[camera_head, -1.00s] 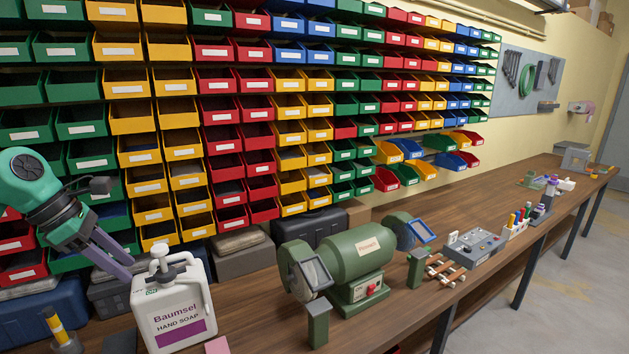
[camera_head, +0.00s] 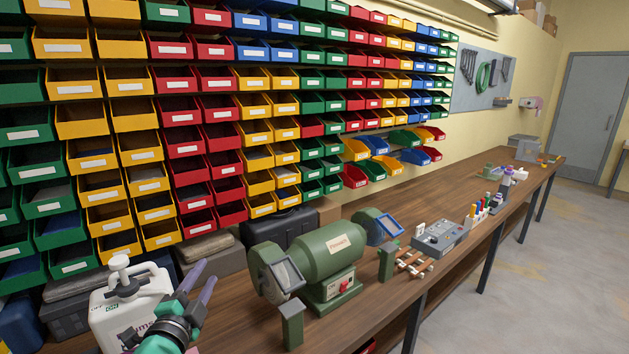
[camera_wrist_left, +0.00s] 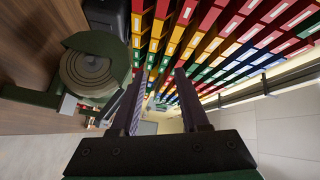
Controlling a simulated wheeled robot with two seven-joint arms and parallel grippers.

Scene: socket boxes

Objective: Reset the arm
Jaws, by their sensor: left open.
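My left gripper (camera_head: 200,286) is in the lower left of the head view, in front of the wooden workbench and just right of the white soap bottle (camera_head: 120,295), which it partly overlaps. Its two purple fingers are apart and nothing is between them. In the left wrist view the open fingers (camera_wrist_left: 158,108) point toward the wall of coloured bins, tilted in the picture. My right gripper is not in view.
A green bench grinder (camera_head: 322,262) stands on the workbench (camera_head: 385,330) right of the gripper, and its wheel shows in the left wrist view (camera_wrist_left: 88,68). Coloured bins (camera_head: 222,135) fill the wall behind. A grey control box (camera_head: 440,237) stands farther along.

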